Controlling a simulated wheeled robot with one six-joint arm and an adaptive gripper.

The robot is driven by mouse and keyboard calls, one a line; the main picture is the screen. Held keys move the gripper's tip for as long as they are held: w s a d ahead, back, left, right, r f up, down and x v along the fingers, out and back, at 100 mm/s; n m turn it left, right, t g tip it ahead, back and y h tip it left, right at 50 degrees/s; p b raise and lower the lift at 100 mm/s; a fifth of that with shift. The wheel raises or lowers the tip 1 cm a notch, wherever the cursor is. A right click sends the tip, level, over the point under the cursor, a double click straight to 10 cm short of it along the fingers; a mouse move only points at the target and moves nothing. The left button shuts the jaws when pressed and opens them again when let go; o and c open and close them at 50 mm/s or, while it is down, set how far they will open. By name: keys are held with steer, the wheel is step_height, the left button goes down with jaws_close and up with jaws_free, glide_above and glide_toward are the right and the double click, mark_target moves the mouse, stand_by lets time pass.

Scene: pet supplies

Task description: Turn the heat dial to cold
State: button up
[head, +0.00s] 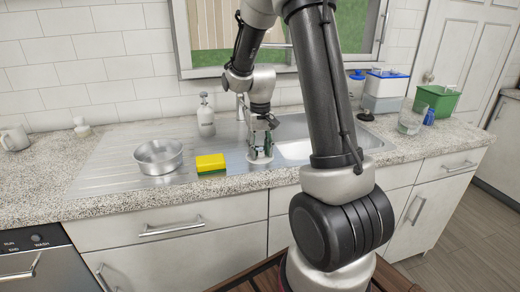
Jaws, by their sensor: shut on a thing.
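My gripper (260,154) points down at the front left edge of the sink (298,150), just right of the yellow and green sponge (210,163). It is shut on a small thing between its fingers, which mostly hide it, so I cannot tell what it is. No heat dial can be made out for certain. A small dark knob (38,238) shows on the panel of the appliance at the lower left, far from my gripper. I cannot read its setting.
A metal bowl (158,158) stands on the drainboard, left of the sponge. A soap bottle (206,118) stands behind. A clear glass (411,121), a green bin (437,102) and a blue-lidded container (384,92) stand at the right. The left counter is mostly free.

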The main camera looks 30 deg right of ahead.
mark_target(260, 148)
steer(key=shift+n, duration=1.1)
steer(key=o, duration=1)
steer(key=shift+r, duration=0.1)
step_height(260, 148, up, 12)
